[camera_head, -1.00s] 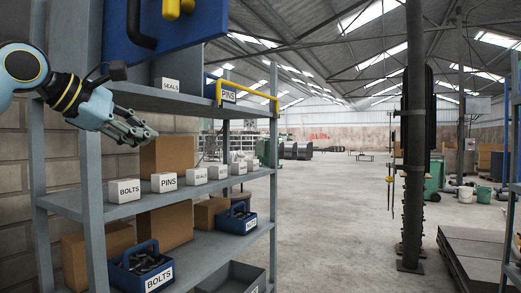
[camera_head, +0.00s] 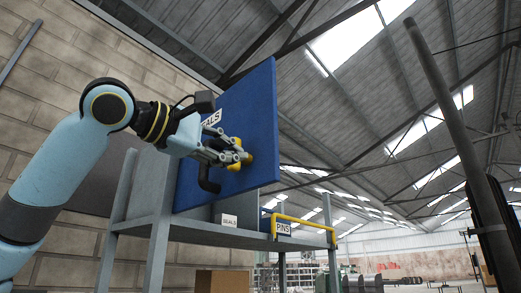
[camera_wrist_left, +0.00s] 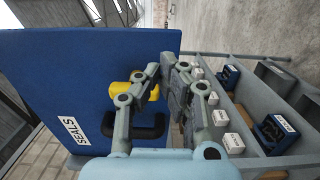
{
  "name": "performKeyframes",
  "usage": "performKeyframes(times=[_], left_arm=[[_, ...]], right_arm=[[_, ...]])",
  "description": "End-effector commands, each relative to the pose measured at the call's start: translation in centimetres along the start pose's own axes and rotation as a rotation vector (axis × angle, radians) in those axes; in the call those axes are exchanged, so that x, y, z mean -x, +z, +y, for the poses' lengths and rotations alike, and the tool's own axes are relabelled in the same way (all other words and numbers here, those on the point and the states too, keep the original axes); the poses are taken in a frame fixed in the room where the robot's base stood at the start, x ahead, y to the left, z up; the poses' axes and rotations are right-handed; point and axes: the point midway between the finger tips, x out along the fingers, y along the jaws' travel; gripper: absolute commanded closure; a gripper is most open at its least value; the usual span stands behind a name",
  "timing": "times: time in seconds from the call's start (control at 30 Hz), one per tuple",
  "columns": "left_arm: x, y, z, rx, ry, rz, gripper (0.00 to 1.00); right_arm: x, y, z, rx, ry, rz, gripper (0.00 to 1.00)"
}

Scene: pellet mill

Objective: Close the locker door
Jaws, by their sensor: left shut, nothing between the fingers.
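The blue locker door (camera_head: 255,110) has a SEALS label, a dark bar handle (camera_head: 208,180) and a yellow knob (camera_head: 246,160). It stands at an angle in front of the grey locker body (camera_head: 147,185) on top of the shelf unit, apparently open; its exact angle is unclear. My left gripper (camera_head: 243,157) is shut and empty at the door's front, close beside the yellow knob. In the left wrist view, the gripper's fingers (camera_wrist_left: 166,68) partly cover the yellow knob (camera_wrist_left: 123,92), and the black handle (camera_wrist_left: 135,128) lies below. Contact cannot be told. My right gripper is not in view.
A dark post (camera_head: 445,110) stands at right. Open floor lies beyond the shelves in the wrist view.

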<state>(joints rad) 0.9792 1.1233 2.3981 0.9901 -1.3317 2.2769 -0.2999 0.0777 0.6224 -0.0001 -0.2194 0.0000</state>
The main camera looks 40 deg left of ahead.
Motion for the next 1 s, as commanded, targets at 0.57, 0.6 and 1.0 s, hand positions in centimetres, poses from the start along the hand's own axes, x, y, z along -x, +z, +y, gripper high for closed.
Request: performKeyframes(times=[0.57, 0.6, 1.0], left_arm=[[-7.4, 0.0, 0.0, 0.003, -0.002, -0.001, 1.00], [-7.5, 0.0, -0.1, 0.001, -0.001, -0.001, 1.00], [-7.5, 0.0, -0.1, 0.000, -0.001, 0.001, 1.00]], right_arm=[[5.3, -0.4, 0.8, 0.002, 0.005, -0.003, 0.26], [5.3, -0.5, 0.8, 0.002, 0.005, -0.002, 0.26], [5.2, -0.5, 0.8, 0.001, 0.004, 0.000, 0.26]])
